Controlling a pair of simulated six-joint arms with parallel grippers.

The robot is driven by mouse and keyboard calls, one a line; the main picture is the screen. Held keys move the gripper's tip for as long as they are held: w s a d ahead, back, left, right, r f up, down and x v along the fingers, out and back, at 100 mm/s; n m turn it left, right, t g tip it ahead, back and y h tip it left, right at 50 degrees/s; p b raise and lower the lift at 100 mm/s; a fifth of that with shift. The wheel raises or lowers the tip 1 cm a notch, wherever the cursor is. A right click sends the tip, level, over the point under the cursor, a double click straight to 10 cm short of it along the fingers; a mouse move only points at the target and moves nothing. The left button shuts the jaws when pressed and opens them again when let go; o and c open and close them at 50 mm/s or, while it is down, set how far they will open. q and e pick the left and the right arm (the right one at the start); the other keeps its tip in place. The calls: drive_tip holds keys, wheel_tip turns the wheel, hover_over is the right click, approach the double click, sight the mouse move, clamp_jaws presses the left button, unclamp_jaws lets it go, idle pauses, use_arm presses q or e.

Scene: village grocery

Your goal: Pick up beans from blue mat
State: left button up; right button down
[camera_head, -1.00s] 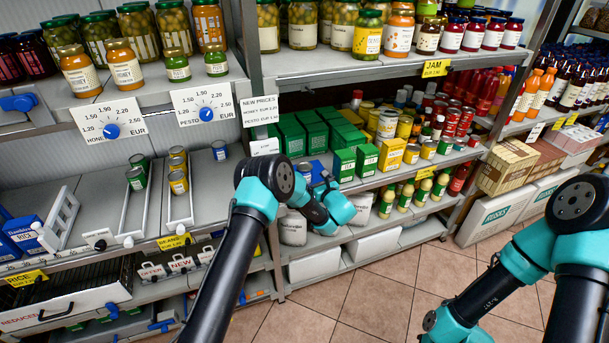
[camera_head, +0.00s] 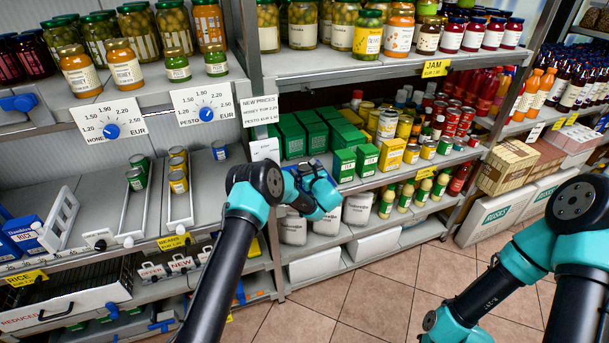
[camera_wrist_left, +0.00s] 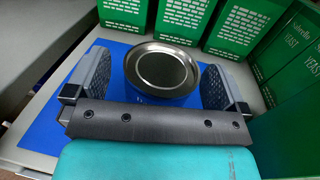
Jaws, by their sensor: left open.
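A can with a silver lid and blue side (camera_wrist_left: 160,70) stands upright on the blue mat (camera_wrist_left: 40,125) in the left wrist view. Its label text cannot be read. My left gripper (camera_wrist_left: 155,60) is open, with one finger on each side of the can; gaps show between the fingers and the can. In the head view my left gripper (camera_head: 314,188) is at the middle shelf, in front of the green boxes, and it hides the can and most of the mat. My right arm shows at the right, but its gripper is out of view.
Green yeast boxes (camera_wrist_left: 250,30) stand close behind and right of the can. The tiled floor in front is clear.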

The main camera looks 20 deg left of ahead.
sight(304, 166)
use_arm(q)
drive_tip(key=shift+w+a, duration=0.35)
drive_tip(key=c, duration=1.1)
drive_tip(key=shift+c, duration=0.2)
drive_tip(key=shift+r, duration=0.55)
wheel_tip(304, 166, up, 2)
drive_tip(key=shift+r, duration=0.2)
drive_tip(key=s+d, duration=0.2)
drive_tip(key=s, duration=0.5)
drive_tip(key=s+d+r, duration=0.1)
drive_tip(key=s+d, duration=0.1)
drive_tip(key=s, duration=0.6)
drive_tip(key=shift+s+d+r, duration=0.2)
drive_tip(key=shift+d+r, duration=0.05)
